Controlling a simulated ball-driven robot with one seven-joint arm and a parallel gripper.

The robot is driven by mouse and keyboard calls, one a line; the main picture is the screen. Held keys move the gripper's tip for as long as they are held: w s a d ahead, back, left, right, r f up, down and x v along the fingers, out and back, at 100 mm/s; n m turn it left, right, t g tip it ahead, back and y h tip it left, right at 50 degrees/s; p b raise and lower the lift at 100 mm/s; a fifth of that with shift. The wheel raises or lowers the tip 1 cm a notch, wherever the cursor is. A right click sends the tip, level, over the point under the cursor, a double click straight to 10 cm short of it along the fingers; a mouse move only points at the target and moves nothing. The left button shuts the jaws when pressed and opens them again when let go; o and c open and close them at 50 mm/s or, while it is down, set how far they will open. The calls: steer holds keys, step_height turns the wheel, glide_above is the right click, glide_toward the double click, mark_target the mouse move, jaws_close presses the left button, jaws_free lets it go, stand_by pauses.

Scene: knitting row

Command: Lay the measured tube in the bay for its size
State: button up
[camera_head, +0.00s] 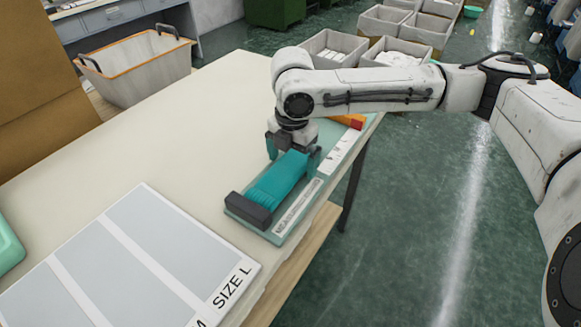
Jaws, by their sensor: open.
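A teal knitted tube (277,180) lies on a long measuring board (295,217) near the right edge of the table. Its near end is at a dark block (248,210) on the board. My gripper (294,170) points down at the far end of the tube, with its teal fingers open on either side of it. I cannot tell whether the fingers touch the tube. A sorting mat (131,233) with grey bays lies at the front left. Its right bay is labelled SIZE L (231,287) and looks empty; another label, ending in M, is cut off.
An orange and red piece (349,121) sits at the board's far end. A teal object (8,245) is cut off at the left edge. The table (150,140) is bare between mat and board. A white bin (140,68) stands beyond the table.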

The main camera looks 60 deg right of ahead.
steer(key=shift+r, duration=0.1)
steer(key=c, duration=1.1)
